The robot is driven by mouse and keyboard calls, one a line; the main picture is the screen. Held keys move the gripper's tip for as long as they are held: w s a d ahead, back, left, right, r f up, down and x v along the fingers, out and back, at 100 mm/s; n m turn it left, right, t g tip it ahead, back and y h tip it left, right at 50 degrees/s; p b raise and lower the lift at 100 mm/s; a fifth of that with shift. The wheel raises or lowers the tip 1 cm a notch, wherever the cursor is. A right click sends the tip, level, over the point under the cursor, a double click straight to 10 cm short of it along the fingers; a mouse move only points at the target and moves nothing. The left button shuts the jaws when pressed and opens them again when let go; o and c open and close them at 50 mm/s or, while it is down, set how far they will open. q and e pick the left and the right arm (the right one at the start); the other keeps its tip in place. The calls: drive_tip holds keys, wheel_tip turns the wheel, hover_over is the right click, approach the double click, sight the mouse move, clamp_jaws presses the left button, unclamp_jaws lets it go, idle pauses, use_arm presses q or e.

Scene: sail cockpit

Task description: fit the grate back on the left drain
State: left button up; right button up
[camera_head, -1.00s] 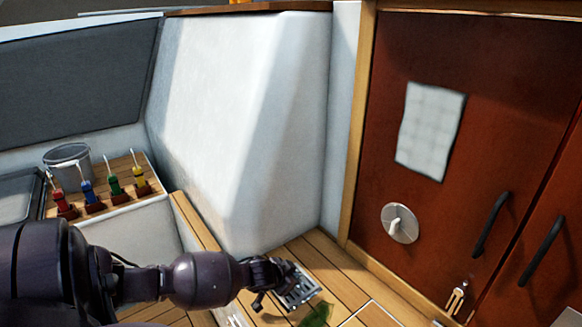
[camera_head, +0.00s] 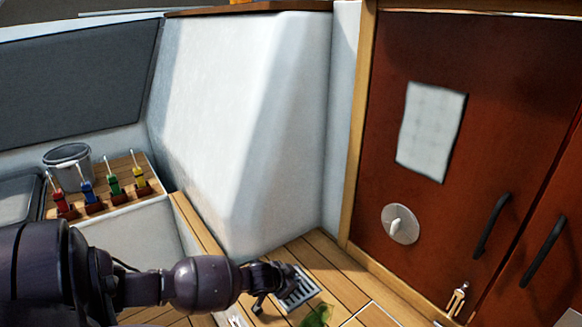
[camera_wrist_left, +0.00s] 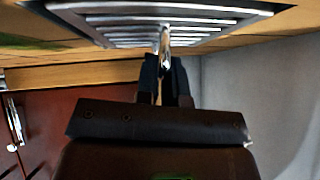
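The metal slatted grate (camera_head: 302,291) is at floor level on the teak sole, near the foot of the white moulding. No drain opening shows around it; what lies under it is hidden. I cannot tell whether it sits fully flush. My left gripper (camera_head: 282,287) is at the grate's left edge. In the left wrist view the grate (camera_wrist_left: 160,18) spans the top, and the gripper's two dark fingers (camera_wrist_left: 164,72) are close together on a shiny tab (camera_wrist_left: 164,42) that joins the grate. My right gripper is out of view.
A green leafy scrap (camera_head: 316,315) lies on the sole just below the grate. The white moulding (camera_head: 240,130) rises behind, and red-brown doors (camera_head: 440,60) stand right. A bucket (camera_head: 68,163) and several coloured-handled items (camera_head: 87,190) are at the left.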

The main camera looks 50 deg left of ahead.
use_arm(q)
drive_tip(key=o, duration=0.5)
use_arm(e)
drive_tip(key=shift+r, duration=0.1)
use_arm(q)
drive_tip(key=shift+s+r, duration=0.15)
drive_tip(key=shift+r, duration=0.1)
drive_tip(key=shift+p+v, duration=1.95)
drive_tip(key=shift+v, duration=3.2)
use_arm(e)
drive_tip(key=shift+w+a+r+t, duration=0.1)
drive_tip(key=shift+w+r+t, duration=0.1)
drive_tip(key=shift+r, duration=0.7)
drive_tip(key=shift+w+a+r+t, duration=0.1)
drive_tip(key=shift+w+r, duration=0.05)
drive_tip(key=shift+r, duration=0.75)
use_arm(q)
drive_tip(key=shift+d+f, duration=0.1)
